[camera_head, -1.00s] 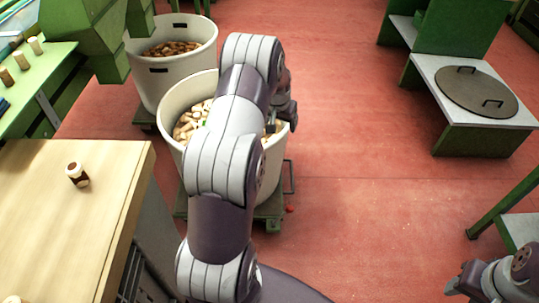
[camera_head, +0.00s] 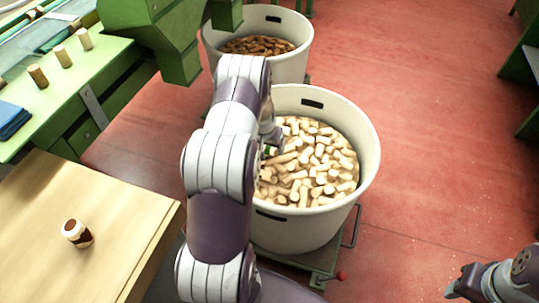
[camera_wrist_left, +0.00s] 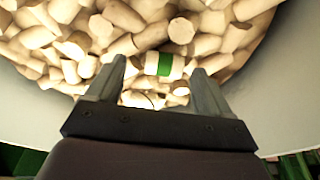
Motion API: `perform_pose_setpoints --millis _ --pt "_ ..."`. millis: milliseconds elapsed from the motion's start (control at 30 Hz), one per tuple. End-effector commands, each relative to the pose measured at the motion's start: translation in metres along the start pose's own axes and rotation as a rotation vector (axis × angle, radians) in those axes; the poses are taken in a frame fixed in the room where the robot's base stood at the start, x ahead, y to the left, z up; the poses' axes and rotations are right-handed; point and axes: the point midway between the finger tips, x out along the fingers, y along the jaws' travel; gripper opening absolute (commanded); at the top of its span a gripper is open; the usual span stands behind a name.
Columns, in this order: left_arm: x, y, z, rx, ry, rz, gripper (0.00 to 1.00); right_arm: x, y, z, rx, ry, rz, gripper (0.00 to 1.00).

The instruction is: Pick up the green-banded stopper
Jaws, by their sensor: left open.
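The green-banded stopper (camera_wrist_left: 165,65) lies on the heap of pale corks in the left wrist view, its white body wrapped by a green band. My left gripper (camera_wrist_left: 158,85) is open and empty, with one finger to each side of the stopper in the picture. I cannot tell how far above it the fingers are. In the head view a bit of green (camera_head: 270,151) shows among the corks beside my left gripper (camera_head: 272,138), mostly hidden by my arm. My right gripper (camera_head: 458,286) is at the lower right, far from the bin; its jaw state is unclear.
The round white bin (camera_head: 366,165) full of pale corks stands on a green trolley (camera_head: 325,258). Its wall rises around the heap. A second bin (camera_head: 306,50) of brown corks stands behind. A wooden table (camera_head: 110,215) with a brown-and-white jar (camera_head: 77,233) is at left. Red floor is clear at right.

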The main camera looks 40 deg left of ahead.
Motion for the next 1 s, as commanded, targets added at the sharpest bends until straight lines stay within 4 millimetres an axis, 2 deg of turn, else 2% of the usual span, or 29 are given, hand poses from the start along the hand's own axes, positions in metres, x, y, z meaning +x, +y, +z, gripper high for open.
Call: perform_pose_setpoints --millis 33,100,367,467,500,567,867,1000 --pt "0.014 0.000 0.001 0.001 0.000 0.000 0.81 0.009 0.000 0.001 0.000 -0.001 0.000 0.42" --pt "0.022 0.000 0.000 0.000 0.001 0.000 0.81 0.011 0.000 0.001 0.000 -0.001 0.000 0.42" --pt "0.024 0.000 -0.001 0.000 0.001 0.000 0.81 0.010 0.000 0.001 0.000 0.000 0.000 0.42" --pt "0.024 0.001 -0.001 0.000 0.001 0.000 0.52 0.010 0.000 0.001 0.000 0.000 0.000 0.42" --pt "0.024 0.001 -0.001 0.000 0.001 0.000 0.39 0.010 0.000 0.001 0.000 0.000 0.000 0.42" --pt "0.024 0.001 -0.001 0.000 0.001 0.000 0.22 0.010 0.000 0.001 0.000 0.000 0.000 0.42" --pt "0.023 0.001 -0.002 0.000 0.001 0.000 0.21 0.009 0.000 0.001 0.000 0.000 0.000 0.42" --pt "0.010 0.001 -0.006 0.000 0.003 0.000 0.21 0.003 0.000 0.000 0.000 0.000 0.000 0.42"
